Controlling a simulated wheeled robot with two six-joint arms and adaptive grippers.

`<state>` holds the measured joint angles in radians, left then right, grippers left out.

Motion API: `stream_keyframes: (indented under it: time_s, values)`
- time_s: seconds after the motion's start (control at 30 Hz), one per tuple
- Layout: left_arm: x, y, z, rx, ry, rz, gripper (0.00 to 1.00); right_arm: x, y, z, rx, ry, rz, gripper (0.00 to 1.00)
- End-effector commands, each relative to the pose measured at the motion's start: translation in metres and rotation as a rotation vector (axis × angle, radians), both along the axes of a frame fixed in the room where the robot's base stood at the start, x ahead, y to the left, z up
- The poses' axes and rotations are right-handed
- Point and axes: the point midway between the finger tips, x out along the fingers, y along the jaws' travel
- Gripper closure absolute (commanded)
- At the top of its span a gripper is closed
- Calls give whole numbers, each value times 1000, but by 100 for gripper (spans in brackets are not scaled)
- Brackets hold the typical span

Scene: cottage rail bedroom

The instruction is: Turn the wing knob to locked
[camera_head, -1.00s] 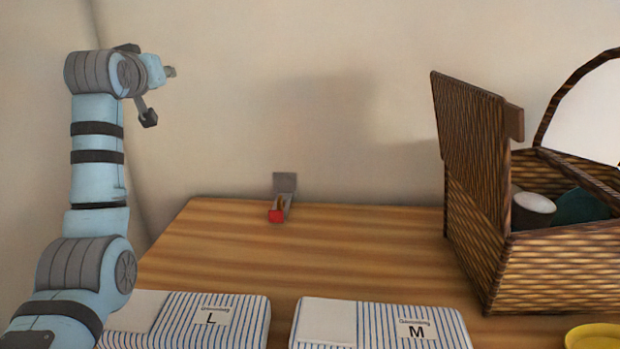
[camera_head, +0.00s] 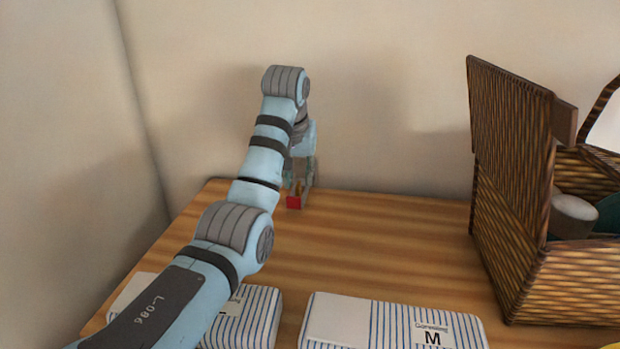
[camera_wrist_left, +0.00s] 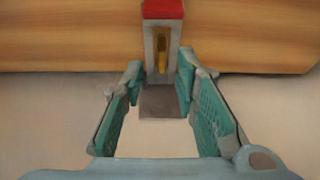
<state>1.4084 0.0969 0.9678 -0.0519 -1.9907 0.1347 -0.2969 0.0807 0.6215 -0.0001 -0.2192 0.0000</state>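The wing knob (camera_wrist_left: 162,50) is a small brass-coloured wing on a narrow grey fixture with a red end block (camera_wrist_left: 162,9). In the head view the red end (camera_head: 294,202) shows at the table's back edge, with the rest mostly behind my left gripper. My left gripper (camera_wrist_left: 160,74) is open. Its two teal-padded fingers stand on either side of the fixture's grey back plate (camera_wrist_left: 163,101), with the knob just beyond the fingertips. In the head view the gripper (camera_head: 300,178) points down over the fixture. I cannot tell whether it touches. My right gripper is not in view.
A wicker basket (camera_head: 565,285) with raised lid stands at the right. Striped packages lie at the front, one marked M (camera_head: 390,325), the other (camera_head: 255,318) partly behind my left arm. The wooden table (camera_head: 385,240) is clear between fixture and basket.

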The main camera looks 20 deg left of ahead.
Motion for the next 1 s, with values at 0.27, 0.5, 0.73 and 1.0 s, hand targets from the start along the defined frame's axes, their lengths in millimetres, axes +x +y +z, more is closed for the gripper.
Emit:
stream_keyframes:
  time_s: [0.27, 0.5, 0.73, 1.0]
  values:
    - [-1, 13, -24, 1, -2, 17, 72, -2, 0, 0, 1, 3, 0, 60]
    - [-2, 16, -24, 1, -2, 23, 80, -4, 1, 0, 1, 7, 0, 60]
    - [-2, 15, -24, 1, -3, 22, 100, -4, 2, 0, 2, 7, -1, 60]
    - [-1, 13, -24, 1, -4, 31, 100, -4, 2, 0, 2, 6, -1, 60]
